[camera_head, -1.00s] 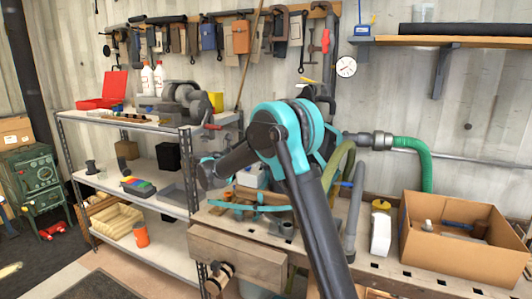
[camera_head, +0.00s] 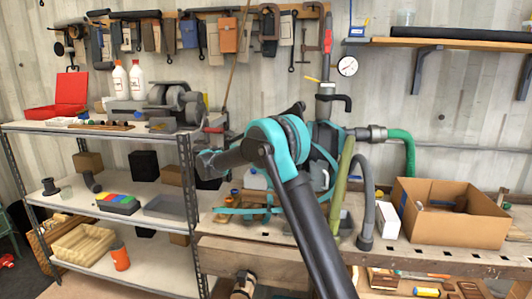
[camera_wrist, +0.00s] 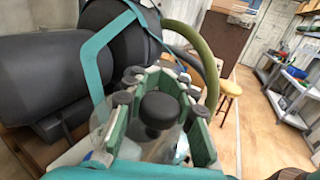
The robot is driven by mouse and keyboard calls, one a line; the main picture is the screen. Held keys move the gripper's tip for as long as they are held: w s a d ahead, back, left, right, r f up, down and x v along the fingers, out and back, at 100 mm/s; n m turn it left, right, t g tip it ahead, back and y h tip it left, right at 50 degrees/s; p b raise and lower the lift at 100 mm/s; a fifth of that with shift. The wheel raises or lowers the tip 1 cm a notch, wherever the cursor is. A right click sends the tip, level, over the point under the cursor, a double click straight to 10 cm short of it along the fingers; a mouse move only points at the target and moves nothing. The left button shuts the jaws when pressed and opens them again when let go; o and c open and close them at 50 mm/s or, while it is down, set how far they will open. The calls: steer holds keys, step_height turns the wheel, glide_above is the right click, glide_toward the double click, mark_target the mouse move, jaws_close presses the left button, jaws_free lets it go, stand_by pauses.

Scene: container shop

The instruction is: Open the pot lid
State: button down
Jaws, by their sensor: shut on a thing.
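In the wrist view my gripper (camera_wrist: 158,108) is shut around a dark round knob (camera_wrist: 160,110), with green-padded fingers on both sides of it. The knob appears to be the pot lid's handle. Below the fingers is a clear, glass-like surface (camera_wrist: 100,140), probably the lid or pot, mostly hidden by the gripper. I cannot tell whether the lid sits on the pot or is raised. In the head view my bent arm covers this area, and the pot and lid cannot be made out there.
A cardboard box (camera_head: 405,222) and a grey curved hose (camera_head: 367,200) stand on the workbench at right. A metal shelf unit (camera_head: 188,185) with bins stands at left. Tools hang on the wall behind. In the wrist view a large dark cylinder (camera_wrist: 45,80) is close at left.

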stand_by(0.3)
steer(key=c, duration=1.3)
jaws_free()
steer(key=shift+d, duration=0.1)
steer(key=v, duration=0.7)
steer(key=shift+a, duration=0.25)
steer(key=shift+a, duration=0.1)
